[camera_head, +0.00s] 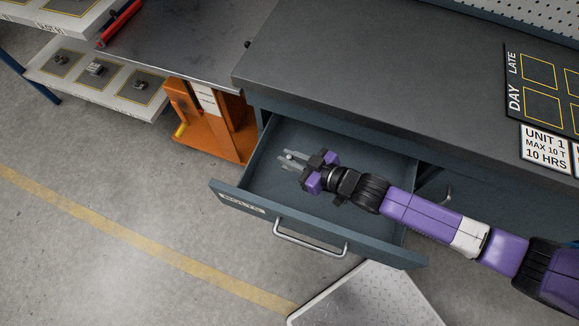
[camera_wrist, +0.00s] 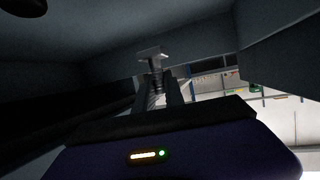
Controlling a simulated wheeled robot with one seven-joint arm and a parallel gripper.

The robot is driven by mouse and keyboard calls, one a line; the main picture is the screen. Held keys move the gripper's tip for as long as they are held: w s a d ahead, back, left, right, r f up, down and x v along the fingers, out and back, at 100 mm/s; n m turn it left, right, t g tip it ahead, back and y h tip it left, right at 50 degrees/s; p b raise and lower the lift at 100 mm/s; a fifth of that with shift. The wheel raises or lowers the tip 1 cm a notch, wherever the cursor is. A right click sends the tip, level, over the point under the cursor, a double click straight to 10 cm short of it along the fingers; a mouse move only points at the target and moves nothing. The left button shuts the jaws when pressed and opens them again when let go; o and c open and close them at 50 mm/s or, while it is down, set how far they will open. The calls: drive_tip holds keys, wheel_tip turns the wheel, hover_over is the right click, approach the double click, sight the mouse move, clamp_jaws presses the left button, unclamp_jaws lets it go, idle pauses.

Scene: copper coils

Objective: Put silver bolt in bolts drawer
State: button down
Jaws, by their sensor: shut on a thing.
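The bolts drawer (camera_head: 375,238) is pulled open below the workbench, with a partly readable label (camera_head: 241,203) and a bar handle on its front. My gripper (camera_head: 289,158) is over the left part of the open drawer, its fingers pointing left. It is shut on the silver bolt (camera_head: 290,155), which shows as a small bright spot between the fingertips. In the wrist view the bolt (camera_wrist: 153,54) sticks out beyond the fingers, head outermost, with its threaded shank between them. I cannot tell how high the bolt is above the drawer floor.
The dark workbench top (camera_head: 370,75) overhangs the drawer's back. An orange stand (camera_head: 215,125) is to the left. A sloped shelf (camera_head: 100,85) with several small parts is at upper left. A metal tread plate (camera_head: 365,298) lies in front of the drawer.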

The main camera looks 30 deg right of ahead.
drive_tip(key=shift+f+b, duration=0.4)
drive_tip(key=shift+f, duration=2.45)
drive_tip(key=shift+f, duration=0.2)
drive_tip(key=c, duration=1.4)
unclamp_jaws()
drive_tip(key=shift+r, duration=0.2)
drive_tip(key=v, duration=1.2)
drive_tip(key=shift+p, duration=0.3)
